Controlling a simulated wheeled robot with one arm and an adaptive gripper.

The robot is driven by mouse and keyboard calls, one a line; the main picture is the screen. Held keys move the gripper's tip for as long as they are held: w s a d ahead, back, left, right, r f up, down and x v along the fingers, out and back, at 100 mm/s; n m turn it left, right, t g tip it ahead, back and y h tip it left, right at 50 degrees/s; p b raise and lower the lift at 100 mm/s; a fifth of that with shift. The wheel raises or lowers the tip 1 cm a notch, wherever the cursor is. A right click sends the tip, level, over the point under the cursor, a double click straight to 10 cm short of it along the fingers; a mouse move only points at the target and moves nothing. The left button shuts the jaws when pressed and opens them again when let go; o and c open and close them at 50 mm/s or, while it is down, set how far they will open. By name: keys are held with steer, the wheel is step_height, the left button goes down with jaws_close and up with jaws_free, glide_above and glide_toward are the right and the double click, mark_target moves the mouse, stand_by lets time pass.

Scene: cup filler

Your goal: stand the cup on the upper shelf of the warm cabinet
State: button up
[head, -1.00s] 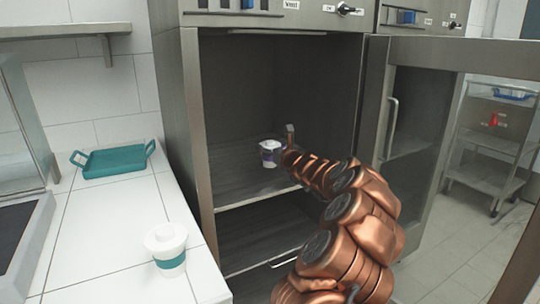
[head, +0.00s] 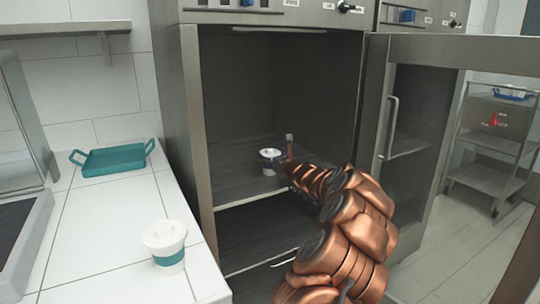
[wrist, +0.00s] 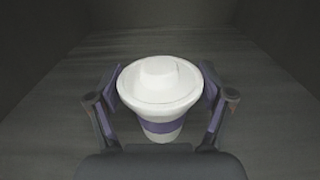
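The white cup with a purple band (head: 270,161) is inside the warm cabinet (head: 172,130), upright and apparently standing on the upper shelf (head: 235,187), near its front. My gripper (head: 288,157) reaches in from the right. In the wrist view the cup's white lid (wrist: 160,85) lies between the two purple-padded fingers (wrist: 160,92). The fingers are spread wider than the lid, one on each side, and look clear of the narrower cup body. The lid hides part of the cup's sides.
A second white cup with a teal band (head: 167,247) stands on the tiled counter at left, near a teal tray (head: 116,160). The cabinet door (head: 392,110) is open to the right. A cart (head: 490,176) stands behind it. The upper shelf has free room behind the cup.

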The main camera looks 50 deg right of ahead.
steer(key=o, duration=0.3)
steer(key=shift+r, duration=0.2)
steer(key=v, duration=1)
steer(key=shift+s, duration=0.3)
steer(key=shift+s+a, duration=0.4)
steer(key=shift+s, duration=0.25)
steer(key=shift+p, duration=0.3)
